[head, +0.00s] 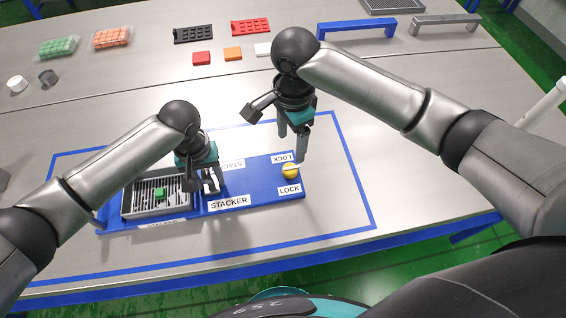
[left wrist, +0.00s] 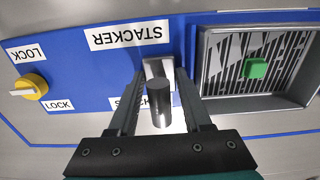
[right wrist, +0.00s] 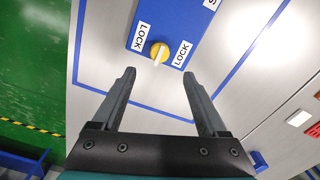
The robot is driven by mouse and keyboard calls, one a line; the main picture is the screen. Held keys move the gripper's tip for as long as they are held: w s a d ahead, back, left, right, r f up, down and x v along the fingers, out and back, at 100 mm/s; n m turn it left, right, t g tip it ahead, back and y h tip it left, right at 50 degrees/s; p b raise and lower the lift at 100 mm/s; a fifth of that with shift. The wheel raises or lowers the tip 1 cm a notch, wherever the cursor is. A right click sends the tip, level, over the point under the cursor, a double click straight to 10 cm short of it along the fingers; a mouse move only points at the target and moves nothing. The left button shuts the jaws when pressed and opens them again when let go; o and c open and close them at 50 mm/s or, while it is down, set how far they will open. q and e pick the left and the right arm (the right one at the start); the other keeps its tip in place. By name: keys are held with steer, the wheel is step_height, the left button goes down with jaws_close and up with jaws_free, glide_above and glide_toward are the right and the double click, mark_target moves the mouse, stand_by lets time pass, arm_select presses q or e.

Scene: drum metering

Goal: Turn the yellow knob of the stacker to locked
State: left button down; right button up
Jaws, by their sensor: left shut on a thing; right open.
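The yellow knob (head: 290,172) sits at the right end of the blue stacker panel (head: 262,190), between two LOCK labels. It also shows in the left wrist view (left wrist: 33,87) and the right wrist view (right wrist: 159,53), with a white bar across its face that points at neither label. My right gripper (head: 292,145) is open and empty above and behind the knob; its fingers (right wrist: 160,78) are apart and not touching it. My left gripper (head: 210,184) is shut on a dark cylindrical handle (left wrist: 160,104) near the panel's middle.
A grey slotted tray (head: 128,206) with a green block (head: 159,194) sits at the panel's left. Blue tape frames the panel. Coloured blocks, red and black racks (head: 250,27), and blue and grey bridges (head: 357,27) stand at the back. Table right of the knob is clear.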

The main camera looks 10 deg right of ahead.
mark_target(290, 168)
step_height(290, 168, down, 10)
steer(key=n, duration=1.7)
steer(key=shift+f, duration=0.1)
steer(key=shift+c, duration=0.3)
jaws_close()
